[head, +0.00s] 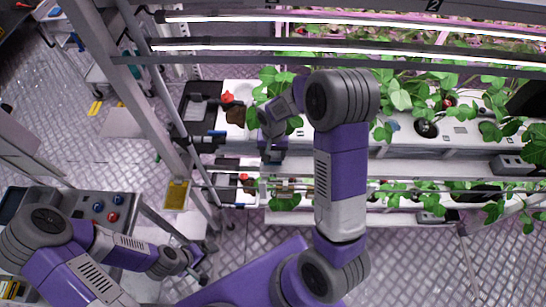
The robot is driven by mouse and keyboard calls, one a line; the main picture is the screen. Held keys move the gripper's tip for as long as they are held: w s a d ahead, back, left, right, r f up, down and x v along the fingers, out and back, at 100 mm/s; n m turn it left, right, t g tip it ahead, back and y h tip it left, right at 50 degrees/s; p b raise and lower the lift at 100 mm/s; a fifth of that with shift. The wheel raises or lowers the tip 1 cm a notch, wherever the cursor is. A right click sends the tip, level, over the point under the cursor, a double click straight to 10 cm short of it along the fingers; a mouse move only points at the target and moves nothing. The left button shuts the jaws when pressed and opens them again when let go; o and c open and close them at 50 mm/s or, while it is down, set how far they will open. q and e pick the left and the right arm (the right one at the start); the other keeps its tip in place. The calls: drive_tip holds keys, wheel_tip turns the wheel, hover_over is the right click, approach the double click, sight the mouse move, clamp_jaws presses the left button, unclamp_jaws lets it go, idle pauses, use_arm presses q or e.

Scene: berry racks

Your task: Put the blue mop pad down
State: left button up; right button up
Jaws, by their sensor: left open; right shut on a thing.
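My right gripper (273,155) is over the left end of the plant rack, below its purple and grey wrist. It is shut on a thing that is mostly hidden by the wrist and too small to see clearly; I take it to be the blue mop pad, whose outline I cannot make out. My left gripper (194,262) is low at the left, beside the cart, open, with nothing visible between its fingers.
The white plant rack (460,165) with leafy plants fills the right side. A metal post (150,90) stands left of it. A grey cart (85,205) with red and blue knobs is at lower left, near a yellow tray (177,195). Patterned floor (140,165) lies open between.

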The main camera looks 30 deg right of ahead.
sight(273, 158)
drive_tip(key=shift+f, duration=1.5)
drive_tip(key=shift+f, duration=0.2)
drive_tip(key=o, duration=1)
drive_tip(key=shift+o, duration=0.2)
drive_tip(key=shift+r, duration=0.1)
wheel_tip(273, 158, up, 12)
drive_tip(key=shift+r+p, duration=0.15)
drive_tip(key=shift+p, duration=0.2)
